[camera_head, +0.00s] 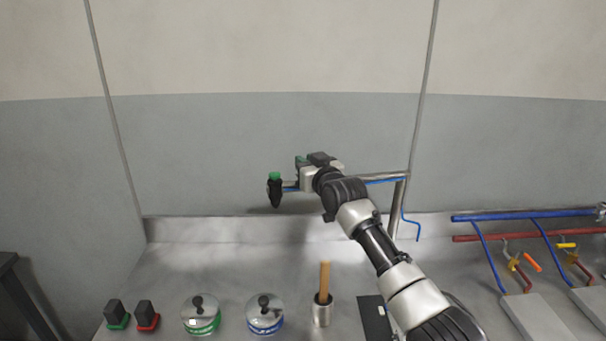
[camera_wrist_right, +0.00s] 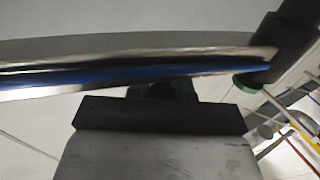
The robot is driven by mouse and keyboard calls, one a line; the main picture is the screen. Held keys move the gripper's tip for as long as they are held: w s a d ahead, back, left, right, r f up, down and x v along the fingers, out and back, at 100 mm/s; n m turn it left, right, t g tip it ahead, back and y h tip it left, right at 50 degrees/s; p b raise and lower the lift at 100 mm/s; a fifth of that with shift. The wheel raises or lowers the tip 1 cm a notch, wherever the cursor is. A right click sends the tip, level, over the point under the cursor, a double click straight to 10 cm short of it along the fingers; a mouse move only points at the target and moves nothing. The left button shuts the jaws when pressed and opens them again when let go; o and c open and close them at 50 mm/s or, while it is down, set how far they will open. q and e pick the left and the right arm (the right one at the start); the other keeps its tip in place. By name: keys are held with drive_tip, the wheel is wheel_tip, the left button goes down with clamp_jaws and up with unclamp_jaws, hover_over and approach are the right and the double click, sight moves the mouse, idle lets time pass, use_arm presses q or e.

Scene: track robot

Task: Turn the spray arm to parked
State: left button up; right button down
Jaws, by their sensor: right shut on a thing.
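The spray arm (camera_head: 378,178) is a metal tube with a blue hose along it, running level to the left from an upright post (camera_head: 401,205) at the back of the steel counter. A black spray head with a green cap (camera_head: 275,188) hangs at its left end. My right gripper (camera_head: 301,182) is shut on the spray arm just right of the spray head. In the right wrist view the tube with its blue hose (camera_wrist_right: 130,70) crosses close in front of the gripper, and the black head (camera_wrist_right: 287,42) is at upper right. My left gripper is not in view.
On the counter stand green (camera_head: 118,315) and red (camera_head: 147,317) black-topped items, two lidded pots (camera_head: 201,314) (camera_head: 265,314) and a metal cup (camera_head: 322,311) with a wooden handle. Blue (camera_head: 520,216) and red pipes with valves are at right. The wall is close behind.

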drive_tip(key=shift+w+d+r, duration=0.1)
drive_tip(key=shift+w+d, duration=0.4)
drive_tip(key=shift+w, duration=0.1)
drive_tip(key=c, duration=1.5)
unclamp_jaws()
drive_tip(key=o, duration=0.5)
drive_tip(key=shift+d, duration=0.55)
drive_tip(key=shift+s+a, duration=0.15)
drive_tip(key=shift+s, duration=0.05)
